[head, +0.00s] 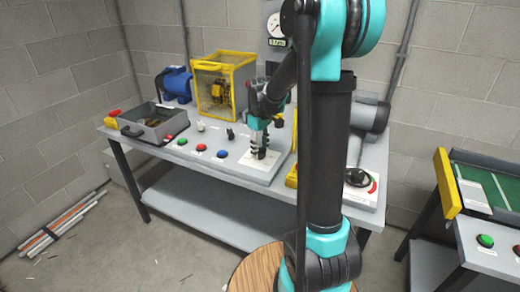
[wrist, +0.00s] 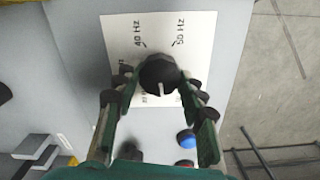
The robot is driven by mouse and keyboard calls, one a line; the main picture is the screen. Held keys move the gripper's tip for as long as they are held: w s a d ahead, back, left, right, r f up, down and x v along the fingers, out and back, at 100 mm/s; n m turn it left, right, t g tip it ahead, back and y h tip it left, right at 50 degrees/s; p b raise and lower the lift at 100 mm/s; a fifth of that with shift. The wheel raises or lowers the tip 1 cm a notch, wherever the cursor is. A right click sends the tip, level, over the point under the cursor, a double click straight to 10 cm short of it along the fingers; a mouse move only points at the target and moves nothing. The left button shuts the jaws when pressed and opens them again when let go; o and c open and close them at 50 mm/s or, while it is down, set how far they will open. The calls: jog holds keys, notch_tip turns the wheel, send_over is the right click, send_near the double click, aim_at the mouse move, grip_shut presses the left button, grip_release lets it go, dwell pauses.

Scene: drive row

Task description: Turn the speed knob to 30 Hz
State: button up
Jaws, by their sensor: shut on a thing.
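The speed knob (wrist: 158,72) is round and black, on a white dial plate (wrist: 120,22) with "40 Hz" and "50 Hz" printed above it in the wrist view. Other labels are partly covered by a finger and cannot be read surely. A short white pointer mark on the knob points down in the wrist view, away from these two labels. My gripper (wrist: 160,84) is around the knob, one finger on each side, shut on it.
Left of the plate on the bench are a blue button (head: 222,154), a red button (head: 201,147) and a small black switch (head: 230,133). A yellow cage (head: 223,80) and a blue motor (head: 177,84) stand behind. A grey tray (head: 153,124) lies at the left.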

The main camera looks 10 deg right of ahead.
jog(key=m, duration=0.4)
jog(key=shift+m, duration=0.4)
jog(key=m, duration=0.9)
jog(key=shift+m, duration=0.4)
jog(key=m, duration=0.4)
jog(key=shift+m, duration=0.4)
jog(key=o, duration=1.2)
jog(key=shift+c, duration=0.2)
